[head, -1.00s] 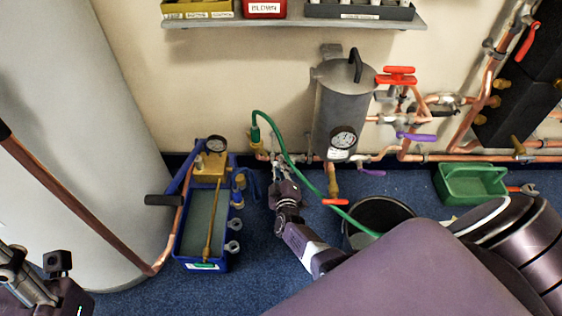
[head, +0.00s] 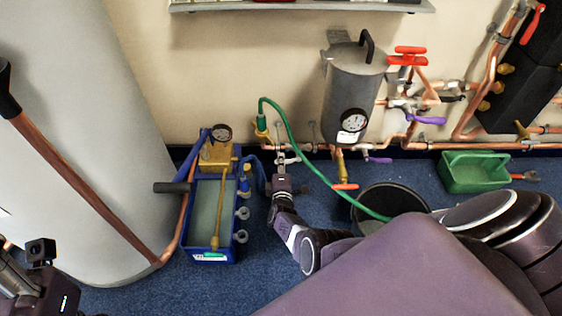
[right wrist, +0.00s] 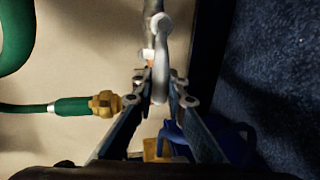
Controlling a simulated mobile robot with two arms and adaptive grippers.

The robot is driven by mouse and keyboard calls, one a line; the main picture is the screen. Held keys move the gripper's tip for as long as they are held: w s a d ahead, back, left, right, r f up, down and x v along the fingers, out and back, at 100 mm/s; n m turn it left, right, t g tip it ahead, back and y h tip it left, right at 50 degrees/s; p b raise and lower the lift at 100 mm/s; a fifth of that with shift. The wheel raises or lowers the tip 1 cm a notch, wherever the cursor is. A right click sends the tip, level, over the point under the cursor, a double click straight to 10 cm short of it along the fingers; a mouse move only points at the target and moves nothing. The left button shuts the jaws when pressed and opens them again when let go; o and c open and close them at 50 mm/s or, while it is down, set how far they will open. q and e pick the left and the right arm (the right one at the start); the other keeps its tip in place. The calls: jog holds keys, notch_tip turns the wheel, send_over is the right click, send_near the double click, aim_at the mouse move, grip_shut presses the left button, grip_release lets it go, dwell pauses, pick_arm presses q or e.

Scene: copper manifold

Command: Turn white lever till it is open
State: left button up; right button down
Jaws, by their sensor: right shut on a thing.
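The white lever (right wrist: 160,62) hangs from the copper pipe and reaches between my right gripper's fingers (right wrist: 160,96) in the right wrist view. The right gripper is shut on it, with one finger on each side. In the head view, the right gripper (head: 283,174) is below the pipe, between the blue tub and the green hose, and the lever (head: 286,160) is small and partly hidden by it. My left gripper (head: 38,275) is at the lower left edge, away from the lever; its fingers are not clear.
A green hose (head: 292,150) with a brass fitting (right wrist: 104,103) runs close beside the lever. A blue tub (head: 212,256) with a gauge stands left of my right arm. A black bucket (head: 423,197), grey tank (head: 352,88) and green tray (head: 470,187) are to the right.

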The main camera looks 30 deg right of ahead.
jog(key=shift+a+f, duration=0.1)
jog(key=shift+f, duration=0.1)
dwell(0.3)
jog(key=c, duration=1.9)
grip_release()
jog(key=shift+r, duration=0.15)
